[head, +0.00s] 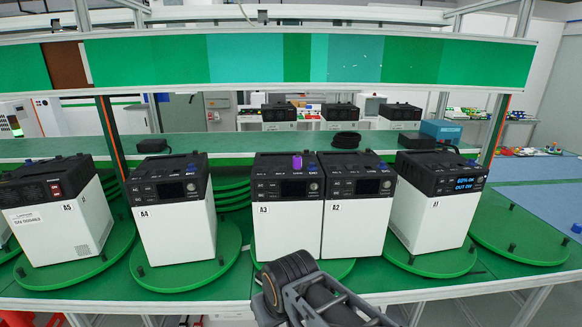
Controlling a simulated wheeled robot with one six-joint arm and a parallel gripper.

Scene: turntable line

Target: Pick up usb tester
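A small purple upright piece (297,161) stands on the black top of the white unit marked A3 (288,228), near the middle of the picture. It may be the usb tester, but it is too small to be sure. Small blue pieces sit on the tops of the units, one of them just right of the purple piece (313,168). Part of my own arm shows at the bottom centre, in front of and below A3 and A2. I cannot make out my gripper's fingers, and nothing of mine touches the units.
White units A5 (63,232), A4 (176,229), A2 (354,228) and A1 (432,215) stand in the row on green round turntables. A3 and A2 stand side by side, almost touching. A turntable at the right (519,238) is empty. A green shelf board runs overhead.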

